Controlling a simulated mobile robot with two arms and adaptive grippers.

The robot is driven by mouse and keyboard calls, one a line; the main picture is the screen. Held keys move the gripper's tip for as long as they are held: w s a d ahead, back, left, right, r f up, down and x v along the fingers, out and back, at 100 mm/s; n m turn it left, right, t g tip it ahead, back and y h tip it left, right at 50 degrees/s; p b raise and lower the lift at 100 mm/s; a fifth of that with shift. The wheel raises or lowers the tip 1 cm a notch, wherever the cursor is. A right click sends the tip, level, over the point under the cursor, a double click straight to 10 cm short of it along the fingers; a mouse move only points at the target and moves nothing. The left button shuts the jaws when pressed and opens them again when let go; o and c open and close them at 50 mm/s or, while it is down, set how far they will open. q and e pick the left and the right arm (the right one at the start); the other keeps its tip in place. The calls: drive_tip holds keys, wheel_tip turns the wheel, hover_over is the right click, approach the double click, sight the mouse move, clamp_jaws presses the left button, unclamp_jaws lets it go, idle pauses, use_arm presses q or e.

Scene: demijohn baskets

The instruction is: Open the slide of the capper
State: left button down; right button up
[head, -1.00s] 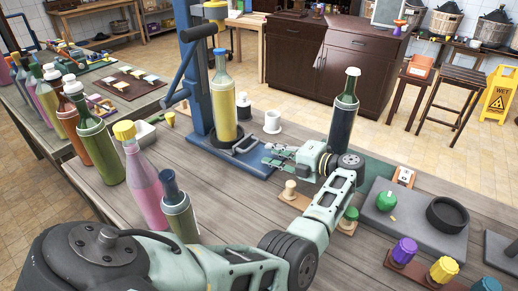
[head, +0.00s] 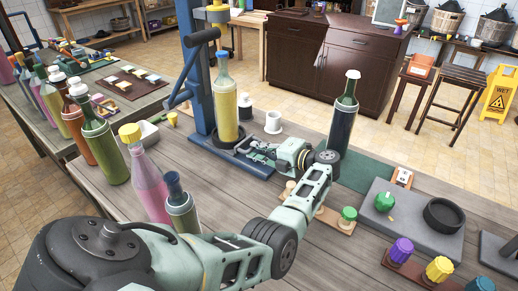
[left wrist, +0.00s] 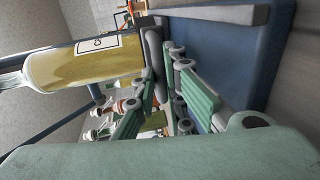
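The capper is a blue press with an upright column (head: 201,80) and a blue base plate (head: 258,167). My left gripper (head: 254,151) is low over the base, just right of the bottle. In the left wrist view its green fingers (left wrist: 165,105) are apart with nothing held between them. The bottle (left wrist: 85,63) and ring (left wrist: 153,58) lie just beyond the fingertips; contact cannot be told. My right gripper is out of view.
A dark bottle (head: 343,115) stands right of my left wrist. A white cup (head: 273,122) and black cap (head: 246,115) sit behind the gripper. A pink bottle (head: 147,180) and a green bottle (head: 181,208) stand in front of the capper. A grey board (head: 410,225) lies right.

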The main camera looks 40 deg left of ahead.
use_arm(q)
drive_tip(key=shift+d+f, duration=0.1)
drive_tip(key=shift+d, duration=0.05)
idle(0.3)
drive_tip(key=shift+d, duration=0.2)
drive_tip(key=b+v, duration=0.1)
drive_tip(key=v, duration=0.2)
drive_tip(key=shift+d+f+b, duration=0.35)
drive_tip(key=shift+d, duration=0.15)
drive_tip(key=shift+d+r, duration=0.1)
drive_tip(key=c, duration=2.1)
unclamp_jaws()
drive_tip(key=v, duration=0.7)
drive_tip(key=shift+w+d+r, duration=0.1)
drive_tip(key=shift+d, duration=0.05)
